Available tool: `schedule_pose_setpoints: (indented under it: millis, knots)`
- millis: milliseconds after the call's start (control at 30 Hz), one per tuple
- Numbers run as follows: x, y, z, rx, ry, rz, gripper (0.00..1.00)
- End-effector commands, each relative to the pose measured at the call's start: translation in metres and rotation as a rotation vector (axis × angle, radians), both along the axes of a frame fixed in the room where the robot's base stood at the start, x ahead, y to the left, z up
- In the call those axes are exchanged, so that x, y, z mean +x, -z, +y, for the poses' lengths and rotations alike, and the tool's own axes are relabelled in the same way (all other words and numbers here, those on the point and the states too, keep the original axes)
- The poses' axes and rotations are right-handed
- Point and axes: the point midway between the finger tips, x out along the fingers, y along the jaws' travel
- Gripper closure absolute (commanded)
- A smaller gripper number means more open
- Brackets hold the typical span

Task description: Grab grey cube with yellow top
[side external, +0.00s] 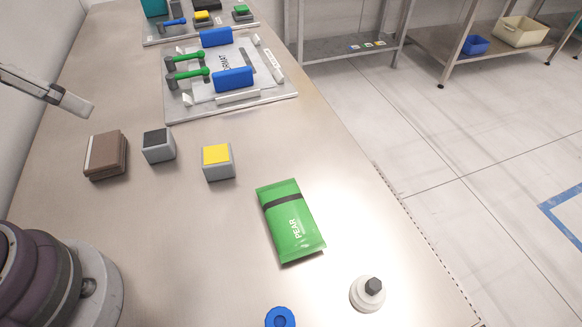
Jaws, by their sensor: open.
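The grey cube with the yellow top (218,162) stands upright on the metal table, near the middle of the row of objects. A similar grey cube with a black top (158,146) stands to its left, with a gap between them. Part of my gripper (72,101) shows at the left edge, a grey finger reaching in above the table. It is apart from the cubes, to the left of and farther back than the yellow-topped one. The rest of the gripper is out of frame. Nothing is seen held.
A brown box (106,155) sits left of the cubes. A green PEAR pouch (290,220) lies to the right. A white round piece with a black knob (368,292) and a blue part (280,317) are in front. A fixture plate (250,97) with blue blocks stands behind.

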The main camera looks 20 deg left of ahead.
Motion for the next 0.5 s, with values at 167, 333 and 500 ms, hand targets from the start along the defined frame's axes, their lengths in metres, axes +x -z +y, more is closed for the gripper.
schedule_pose_setpoints:
  millis: [167, 333, 500]
  knots:
    - [0.000, 0.000, 0.000, 0.000, 0.000, 0.000, 0.13]
    - [0.000, 0.000, 0.000, 0.000, 0.000, 0.000, 0.13]
    - [0.014, -0.003, -0.004, 0.031, 0.083, 0.055, 0.13]
